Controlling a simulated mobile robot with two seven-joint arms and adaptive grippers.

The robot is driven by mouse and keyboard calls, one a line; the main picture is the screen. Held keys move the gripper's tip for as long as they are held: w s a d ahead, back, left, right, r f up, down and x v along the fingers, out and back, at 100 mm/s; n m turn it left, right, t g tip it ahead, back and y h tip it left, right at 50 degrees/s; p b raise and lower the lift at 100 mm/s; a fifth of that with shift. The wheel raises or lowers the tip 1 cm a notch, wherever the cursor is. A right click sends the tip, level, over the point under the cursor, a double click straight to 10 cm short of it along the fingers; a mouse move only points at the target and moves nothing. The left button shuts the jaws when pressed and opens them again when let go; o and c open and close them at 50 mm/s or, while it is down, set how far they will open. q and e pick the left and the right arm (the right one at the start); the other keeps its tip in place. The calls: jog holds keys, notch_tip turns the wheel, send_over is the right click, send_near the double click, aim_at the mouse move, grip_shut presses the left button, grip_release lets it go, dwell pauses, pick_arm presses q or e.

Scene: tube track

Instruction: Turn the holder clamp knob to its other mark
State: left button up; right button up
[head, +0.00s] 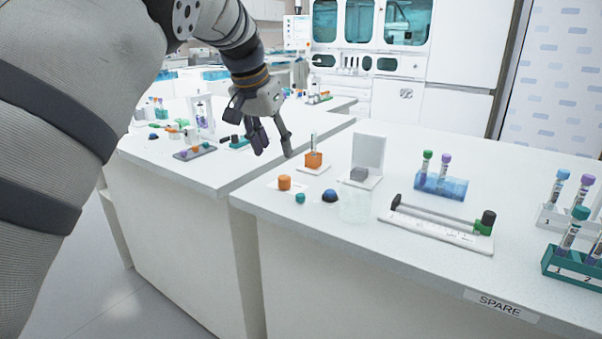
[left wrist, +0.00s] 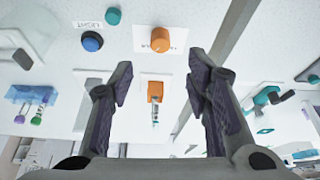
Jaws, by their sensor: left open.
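The orange round knob (head: 284,183) stands on a white plate on the near bench. In the left wrist view the knob (left wrist: 160,40) sits on its plate beyond the fingertips; its marks are too small to read. The orange holder block (head: 313,159) stands behind it on a white base with an upright tube (head: 313,142) in it. In the left wrist view the holder (left wrist: 155,91) shows between the fingers. My left gripper (head: 275,148) is open and empty, pointing down, above the bench and apart from knob and holder. My right gripper is not in view.
A teal knob (head: 300,198), a blue dome (head: 330,195) and a clear container (head: 355,207) stand close to the orange knob. A white stand (head: 369,152) is right of the holder. A blue tube rack (head: 440,186) stands farther right. A gap separates the two benches.

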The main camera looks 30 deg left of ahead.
aim_at(284, 177)
pick_arm(q)
jog(key=x, duration=0.9)
jog(key=shift+f+b, duration=0.2)
jog(key=shift+b, duration=0.15)
grip_shut()
